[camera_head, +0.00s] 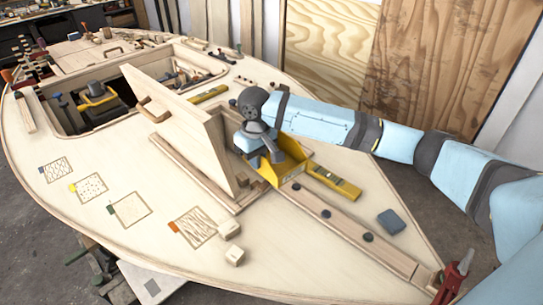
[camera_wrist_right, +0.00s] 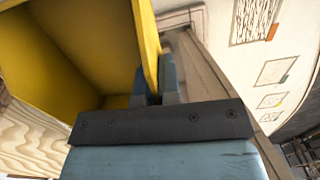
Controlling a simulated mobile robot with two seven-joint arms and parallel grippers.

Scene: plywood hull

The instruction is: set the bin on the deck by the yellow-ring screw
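The yellow bin (camera_head: 290,168) is in the middle of the head view, just right of the raised hatch lid, close above or on the deck (camera_head: 300,255); I cannot tell if it touches. My right gripper (camera_head: 272,152) reaches down to it from above. In the wrist view the bin (camera_wrist_right: 50,55) fills the upper left, and one wall runs between the fingers of my right gripper (camera_wrist_right: 157,85), which look closed on it. Several dark round screw heads, such as this screw (camera_head: 326,213), line the plank; I cannot make out a yellow ring on any. My left gripper is not in view.
The raised hatch lid (camera_head: 190,135) stands left of the bin. A yellow level (camera_head: 333,181) lies right beside the bin. A blue-grey block (camera_head: 391,222) and two wooden blocks (camera_head: 231,242) lie on the deck. A red-handled clamp (camera_head: 455,278) is at the lower right edge.

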